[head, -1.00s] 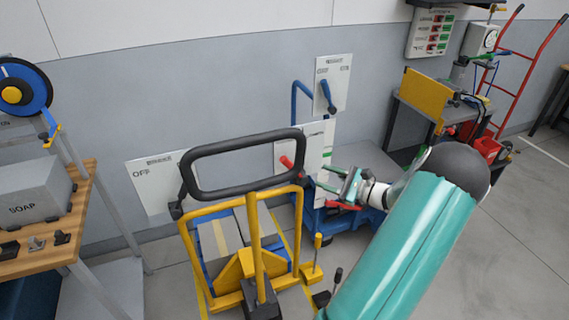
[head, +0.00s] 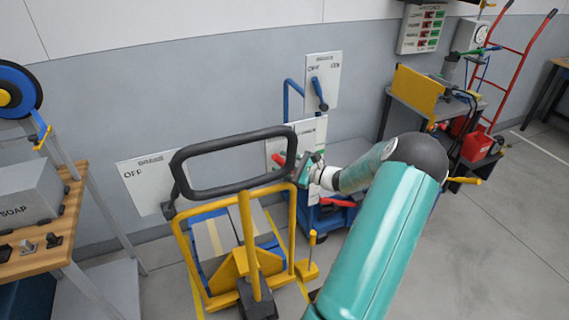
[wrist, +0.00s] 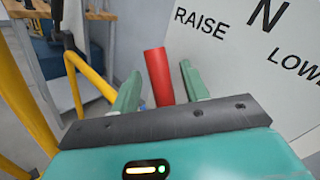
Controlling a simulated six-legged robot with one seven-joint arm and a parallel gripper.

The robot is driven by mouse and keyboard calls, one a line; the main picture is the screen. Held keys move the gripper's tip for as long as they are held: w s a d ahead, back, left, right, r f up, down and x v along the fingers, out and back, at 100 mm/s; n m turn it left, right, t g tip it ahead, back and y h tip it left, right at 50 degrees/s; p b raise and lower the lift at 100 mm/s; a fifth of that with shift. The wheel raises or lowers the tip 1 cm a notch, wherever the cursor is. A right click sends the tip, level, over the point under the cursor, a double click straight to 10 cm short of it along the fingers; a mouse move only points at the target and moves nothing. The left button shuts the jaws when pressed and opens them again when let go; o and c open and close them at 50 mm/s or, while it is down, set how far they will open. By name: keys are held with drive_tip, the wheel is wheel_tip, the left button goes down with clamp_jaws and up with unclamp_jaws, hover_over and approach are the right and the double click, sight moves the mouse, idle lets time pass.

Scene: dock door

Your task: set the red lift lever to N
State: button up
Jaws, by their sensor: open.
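The red lift lever (head: 279,160) stands out from a white panel behind the yellow frame in the head view. In the wrist view the red lever (wrist: 159,76) shows as a thick red bar between my two fingers. The white panel (wrist: 245,75) reads RAISE, N and LOWER from left to right; the lever's top lies left of RAISE. My gripper (wrist: 158,84) is open, a finger on either side of the lever, with gaps showing. In the head view my gripper (head: 305,165) is just right of the lever, partly hidden by the black handle bar. The lever's base is hidden.
A yellow frame (head: 187,262) with a black handle (head: 232,193) stands close left of my gripper. A blue lever (head: 319,92) is on a panel above. A BRAKE panel (head: 146,186) marked OFF is at left. Open floor (head: 480,245) lies right.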

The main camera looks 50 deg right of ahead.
clamp_jaws()
drive_tip(key=shift+d, duration=0.1)
drive_tip(key=shift+s+d+r+m+t+h, duration=0.25)
drive_tip(key=shift+s+d+m+t, duration=0.2)
drive_tip(key=shift+d+m+t, duration=0.55)
drive_tip(key=shift+s+d+r+m+t+h, duration=0.2)
drive_tip(key=shift+s+d+m+t, duration=0.3)
drive_tip(key=shift+m, duration=0.75)
drive_tip(key=shift+s+d+r+m+t+h, duration=0.25)
drive_tip(key=shift+s+d+m+t, duration=0.2)
drive_tip(key=shift+d+m+t, duration=0.55)
drive_tip(key=shift+a+g, duration=0.15)
drive_tip(key=shift+g, duration=0.15)
